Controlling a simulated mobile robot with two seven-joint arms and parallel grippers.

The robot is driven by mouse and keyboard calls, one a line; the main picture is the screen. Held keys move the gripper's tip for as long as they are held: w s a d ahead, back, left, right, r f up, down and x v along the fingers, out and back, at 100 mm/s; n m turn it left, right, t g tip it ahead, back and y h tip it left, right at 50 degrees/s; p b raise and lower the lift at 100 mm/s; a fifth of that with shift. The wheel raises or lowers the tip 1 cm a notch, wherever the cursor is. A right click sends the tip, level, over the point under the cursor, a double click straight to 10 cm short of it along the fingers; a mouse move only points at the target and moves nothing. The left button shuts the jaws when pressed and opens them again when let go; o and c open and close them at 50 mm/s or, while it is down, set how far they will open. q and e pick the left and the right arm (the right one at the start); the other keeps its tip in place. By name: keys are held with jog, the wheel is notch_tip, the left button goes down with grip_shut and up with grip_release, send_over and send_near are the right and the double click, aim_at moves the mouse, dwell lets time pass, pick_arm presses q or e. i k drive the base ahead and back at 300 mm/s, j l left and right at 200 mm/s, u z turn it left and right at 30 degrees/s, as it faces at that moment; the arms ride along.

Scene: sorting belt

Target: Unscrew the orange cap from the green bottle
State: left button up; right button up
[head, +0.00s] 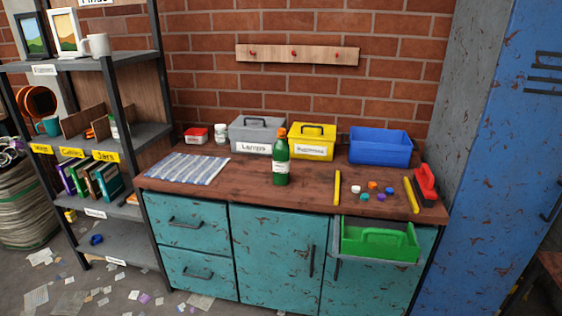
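The green bottle (281,166) stands upright on the wooden top of the teal cabinet, near its middle. It has a pale label. The orange cap (281,132) sits on top of its neck. Neither of my grippers shows in the head view.
Behind the bottle stand a grey box (243,134), a yellow box (317,152) and a blue bin (374,153). A striped cloth (187,168) lies to the left. Small caps (373,185) lie between yellow strips to the right. A green tray (380,252) is at the front edge.

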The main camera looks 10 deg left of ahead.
aim_at(281, 149)
jog(key=i+l, duration=0.55)
jog(key=i+l+u, duration=0.15)
jog(key=i+l, duration=0.4)
jog(key=l, duration=0.25)
